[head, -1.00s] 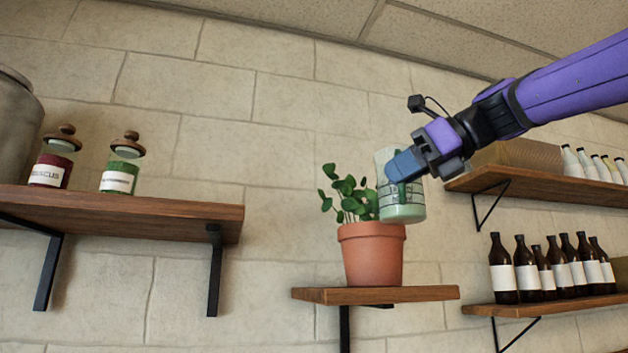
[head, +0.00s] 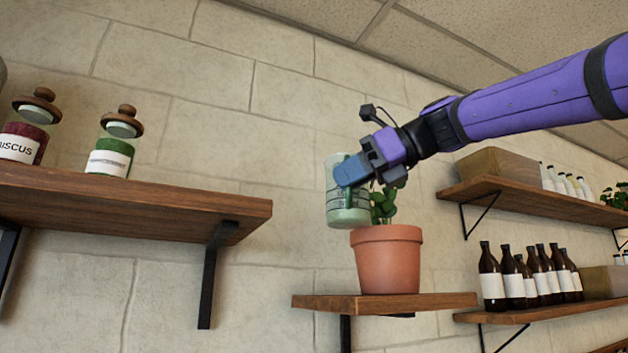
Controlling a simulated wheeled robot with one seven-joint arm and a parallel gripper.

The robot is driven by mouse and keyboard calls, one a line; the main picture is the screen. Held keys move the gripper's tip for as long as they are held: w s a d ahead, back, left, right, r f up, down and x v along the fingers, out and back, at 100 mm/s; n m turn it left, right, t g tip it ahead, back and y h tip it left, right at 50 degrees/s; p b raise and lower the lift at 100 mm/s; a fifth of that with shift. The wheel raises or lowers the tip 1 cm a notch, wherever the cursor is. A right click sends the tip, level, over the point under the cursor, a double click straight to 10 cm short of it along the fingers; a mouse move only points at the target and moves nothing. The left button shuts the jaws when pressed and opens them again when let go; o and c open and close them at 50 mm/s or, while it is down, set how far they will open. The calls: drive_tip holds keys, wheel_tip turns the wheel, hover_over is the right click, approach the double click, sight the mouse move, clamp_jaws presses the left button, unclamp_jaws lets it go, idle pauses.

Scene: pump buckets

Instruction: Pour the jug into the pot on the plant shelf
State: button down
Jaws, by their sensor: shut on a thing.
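The jug (head: 349,217) is a clear measuring vessel with dark markings and pale green liquid in its lower part. My gripper (head: 352,171) is shut on the jug and holds it nearly upright, slightly tilted. The terracotta pot (head: 388,262) stands on the small wooden plant shelf (head: 450,300). The jug's bottom is about level with the pot's rim and overlaps its left edge in the picture; I cannot tell if they touch. The green plant (head: 383,207) in the pot is partly hidden behind the jug and my gripper.
A wooden shelf (head: 150,205) at left holds a red jar (head: 24,143) and a green jar (head: 110,157). At right, one shelf (head: 540,200) holds a box and pale bottles; a lower shelf (head: 560,308) holds several dark bottles (head: 515,282).

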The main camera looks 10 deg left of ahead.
drive_tip(key=shift+w+d+r+m+g+y, duration=0.15)
drive_tip(key=shift+w+r+m+y, duration=0.15)
drive_tip(key=shift+r, duration=0.2)
drive_tip(key=shift+w+r+m+g+y, duration=0.1)
drive_tip(key=shift+w+r+m+y, duration=0.1)
drive_tip(key=shift+r+m+y, duration=0.2)
drive_tip(key=shift+w+d+r+m+g+y, duration=0.15)
drive_tip(key=shift+w+r+m+y, duration=0.15)
drive_tip(key=shift+r, duration=0.25)
drive_tip(key=w+d+r+m+t+y, duration=0.7)
drive_tip(key=w+m+t, duration=0.1)
drive_tip(key=m, duration=1.1)
drive_tip(key=shift+w+r+m+t, duration=0.15)
drive_tip(key=shift+w+m+t, duration=0.1)
drive_tip(key=shift+m+t, duration=0.25)
idle(0.8)
drive_tip(key=shift+d, duration=0.1)
drive_tip(key=shift+s, duration=0.1)
idle(1.5)
